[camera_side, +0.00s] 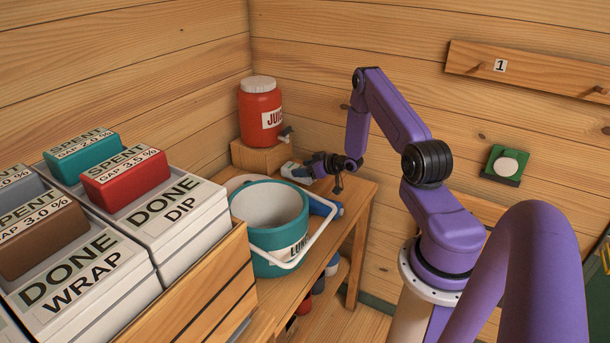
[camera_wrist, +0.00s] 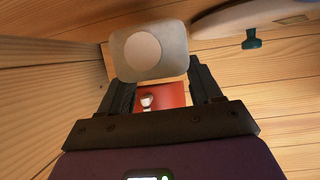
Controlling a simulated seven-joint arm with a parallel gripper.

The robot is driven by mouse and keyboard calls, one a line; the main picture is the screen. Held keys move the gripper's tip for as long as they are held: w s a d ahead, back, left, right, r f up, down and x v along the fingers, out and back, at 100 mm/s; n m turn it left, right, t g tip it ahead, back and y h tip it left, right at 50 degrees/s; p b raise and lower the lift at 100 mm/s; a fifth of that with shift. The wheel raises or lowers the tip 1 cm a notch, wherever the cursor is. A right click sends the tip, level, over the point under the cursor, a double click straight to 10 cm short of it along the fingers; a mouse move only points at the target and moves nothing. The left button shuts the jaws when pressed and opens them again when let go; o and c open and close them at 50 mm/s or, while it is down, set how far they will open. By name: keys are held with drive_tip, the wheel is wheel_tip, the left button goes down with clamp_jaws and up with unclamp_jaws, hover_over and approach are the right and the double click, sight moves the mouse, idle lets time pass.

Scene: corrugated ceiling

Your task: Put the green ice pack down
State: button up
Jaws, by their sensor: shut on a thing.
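My gripper (camera_side: 334,166) is at the far end of the wooden table, by the juice jug's tap. It is shut on a pale grey block with rounded corners (camera_side: 297,173). In the wrist view the block (camera_wrist: 174,62) sits between the two fingers (camera_wrist: 160,92) and shows a round disc on its face. No green shows on this block in either view. I cannot tell whether it touches the table. A green pad with a white disc (camera_side: 497,176) is on the wall at the right, away from my gripper.
A teal bucket (camera_side: 265,237) with a white handle stands in front of my gripper. A red juice jug (camera_side: 258,105) stands on a wooden block (camera_side: 262,157) behind it. A crate (camera_side: 217,287) of labelled boxes fills the left. Bare table (camera_side: 357,192) shows right of the bucket.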

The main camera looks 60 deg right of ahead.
drive_tip(key=shift+f, duration=1.2)
drive_tip(key=shift+f, duration=0.1)
drive_tip(key=o, duration=1.2)
drive_tip(key=shift+o, duration=0.2)
drive_tip(key=d+v, duration=0.1)
drive_tip(key=v, duration=1.1)
drive_tip(key=shift+a, duration=0.5)
